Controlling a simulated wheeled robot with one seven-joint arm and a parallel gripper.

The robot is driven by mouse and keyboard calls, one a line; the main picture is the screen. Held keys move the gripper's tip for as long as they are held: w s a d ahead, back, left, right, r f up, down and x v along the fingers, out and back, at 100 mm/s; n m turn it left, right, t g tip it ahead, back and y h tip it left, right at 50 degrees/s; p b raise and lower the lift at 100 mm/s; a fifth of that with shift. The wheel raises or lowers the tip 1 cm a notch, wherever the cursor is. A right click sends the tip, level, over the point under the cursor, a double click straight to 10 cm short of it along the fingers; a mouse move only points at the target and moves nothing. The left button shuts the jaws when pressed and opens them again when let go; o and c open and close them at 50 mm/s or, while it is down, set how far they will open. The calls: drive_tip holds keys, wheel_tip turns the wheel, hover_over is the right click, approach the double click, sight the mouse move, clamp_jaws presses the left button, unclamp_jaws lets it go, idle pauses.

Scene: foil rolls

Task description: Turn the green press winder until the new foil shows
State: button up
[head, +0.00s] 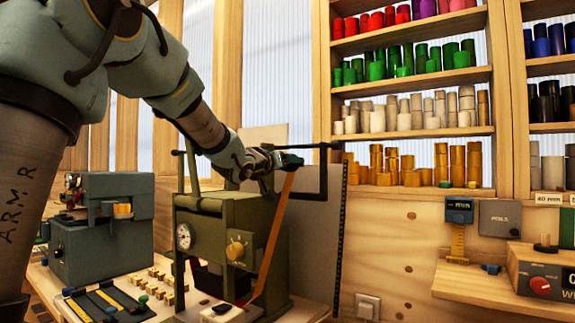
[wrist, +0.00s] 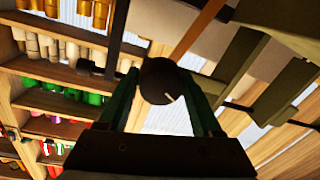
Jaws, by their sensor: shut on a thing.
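The green press (head: 222,225) stands on the bench in the middle of the head view, with a round gauge and a yellow knob on its front. A copper-orange foil strip (head: 273,235) runs steeply from near my gripper (head: 280,161) down to the press's bed. My gripper is at the top of the press, at the upper end of the strip. In the wrist view its two green fingers are shut on a dark round winder knob (wrist: 160,84) with a pale mark at its lower right. The fingertips hide the knob in the head view.
A grey press (head: 105,225) stands at the left. Yellow blocks (head: 160,283) lie on the bench between the presses. Shelves of coloured foil rolls (head: 405,60) line the back wall. A grey panel (head: 312,235) stands close behind the green press. A control box (head: 540,275) sits at the right.

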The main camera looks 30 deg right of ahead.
drive_tip(key=shift+c, duration=0.9)
drive_tip(key=shift+f, duration=0.1)
drive_tip(key=m+b, duration=0.3)
drive_tip(key=shift+f, duration=0.15)
drive_tip(key=m+b, duration=0.3)
drive_tip(key=shift+w+a+m+h, duration=0.1)
drive_tip(key=shift+m+h, duration=0.2)
drive_tip(key=shift+m, duration=0.1)
drive_tip(key=m+b, duration=0.2)
drive_tip(key=m, duration=0.1)
drive_tip(key=shift+m, duration=0.4)
drive_tip(key=m+b, duration=0.2)
drive_tip(key=m, duration=0.3)
drive_tip(key=shift+w+h+b, duration=0.1)
drive_tip(key=shift+h+b, duration=0.25)
drive_tip(key=shift+h, duration=0.05)
drive_tip(key=m, duration=0.1)
drive_tip(key=m+b, duration=0.1)
drive_tip(key=m, duration=0.1)
drive_tip(key=m+g+b, duration=0.1)
drive_tip(key=m, duration=0.1)
drive_tip(key=shift+r, duration=0.25)
drive_tip(key=shift+m, duration=0.3)
